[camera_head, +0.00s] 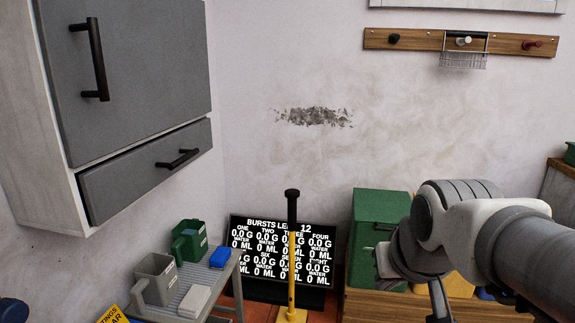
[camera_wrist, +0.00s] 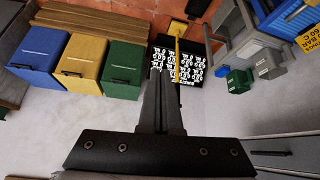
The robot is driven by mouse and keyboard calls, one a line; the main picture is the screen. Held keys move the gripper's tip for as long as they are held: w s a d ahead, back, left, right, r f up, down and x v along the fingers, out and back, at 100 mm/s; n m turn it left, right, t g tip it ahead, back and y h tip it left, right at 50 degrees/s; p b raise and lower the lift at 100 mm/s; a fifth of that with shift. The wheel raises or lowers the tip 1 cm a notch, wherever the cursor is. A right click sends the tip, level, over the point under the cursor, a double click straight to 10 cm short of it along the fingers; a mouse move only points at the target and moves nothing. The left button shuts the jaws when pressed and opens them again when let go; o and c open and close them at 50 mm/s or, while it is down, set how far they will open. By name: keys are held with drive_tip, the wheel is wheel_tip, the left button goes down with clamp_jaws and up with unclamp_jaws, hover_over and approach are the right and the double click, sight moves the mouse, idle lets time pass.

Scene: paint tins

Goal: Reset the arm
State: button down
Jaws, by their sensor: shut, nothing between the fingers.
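My gripper (camera_wrist: 158,62) shows in the wrist view with its dark fingers together and nothing between them. The fingers point toward the black display screen (camera_wrist: 190,62), apart from any object as far as I can tell. In the head view my arm reaches in from the right edge and bends down at a grey-and-white joint. The fingertips are not clearly visible there. The arm covers part of the green bin (camera_head: 378,222) and the wooden bench (camera_head: 372,306).
A yellow post (camera_head: 291,270) stands before the screen (camera_head: 255,220). A grey cabinet (camera_head: 130,70) hangs at upper left.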

drive_tip(key=s+a+f+g+p, duration=0.1)
drive_tip(key=s+p, duration=0.1)
drive_tip(key=s, duration=0.8)
wheel_tip(320, 180, up, 27)
drive_tip(key=p, duration=2.6)
drive_tip(key=shift+w+f+p, duration=0.2)
drive_tip(key=shift+w+p, duration=0.1)
drive_tip(key=shift+w, duration=0.1)
